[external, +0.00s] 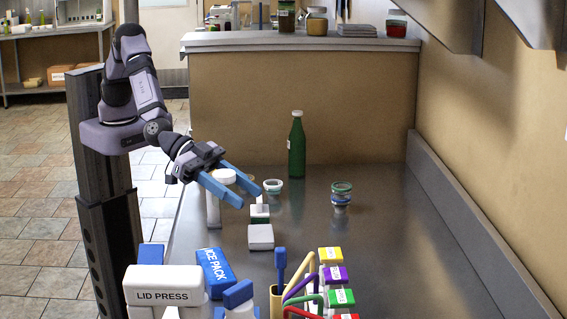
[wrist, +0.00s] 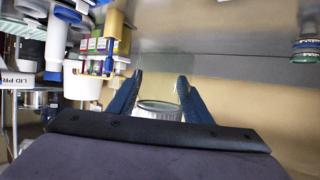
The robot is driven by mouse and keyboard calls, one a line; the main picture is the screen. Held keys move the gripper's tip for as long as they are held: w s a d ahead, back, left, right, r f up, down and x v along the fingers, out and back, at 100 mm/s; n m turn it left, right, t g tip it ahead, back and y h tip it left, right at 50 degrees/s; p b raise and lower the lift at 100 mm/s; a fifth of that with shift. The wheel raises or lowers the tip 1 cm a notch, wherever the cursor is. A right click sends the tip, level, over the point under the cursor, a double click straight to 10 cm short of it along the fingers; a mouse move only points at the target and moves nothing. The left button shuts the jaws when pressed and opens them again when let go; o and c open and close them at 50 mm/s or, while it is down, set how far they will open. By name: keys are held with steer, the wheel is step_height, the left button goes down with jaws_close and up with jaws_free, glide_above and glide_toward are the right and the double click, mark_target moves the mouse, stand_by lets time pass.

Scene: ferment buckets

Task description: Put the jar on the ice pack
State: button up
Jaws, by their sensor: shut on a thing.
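My gripper (external: 244,197) has blue fingers and is shut on a pale jar above the table's left side. In the external view the jar's round white top (external: 222,176) shows between the fingers, which hide part of its body. In the wrist view the jar (wrist: 158,110) sits between both fingertips (wrist: 159,92), with a grey-rimmed round end facing the camera. The blue ice pack (external: 215,268), labelled in white, is at the front left, nearer the external camera than my gripper and apart from the jar. Its lower part is hidden.
The lid press (external: 165,287) stands beside the ice pack. A grey-white box (external: 260,237), a small tub (external: 272,186), a green bottle (external: 297,145) and stacked jar-like pieces (external: 341,196) stand on the table. Coloured labelled boxes (external: 334,275) are at the front.

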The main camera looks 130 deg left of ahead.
steer(key=w+d+h, duration=0.1)
steer(key=d, duration=0.4)
steer(key=shift+m, duration=0.3)
steer(key=shift+w+a+f+p, duration=0.1)
steer(key=shift+f+p, duration=0.35)
steer(key=shift+f, duration=1.9)
steer(key=shift+a+f+p, duration=0.1)
steer(key=shift+f+p, duration=0.35)
steer(key=shift+f, duration=1.9)
steer(key=shift+f, duration=0.15)
steer(key=o, duration=1.1)
steer(key=shift+r, duration=0.2)
steer(key=shift+s+d, duration=0.1)
steer(key=shift+s, duration=0.4)
steer(key=b+v, duration=0.3)
steer(key=v, duration=0.8)
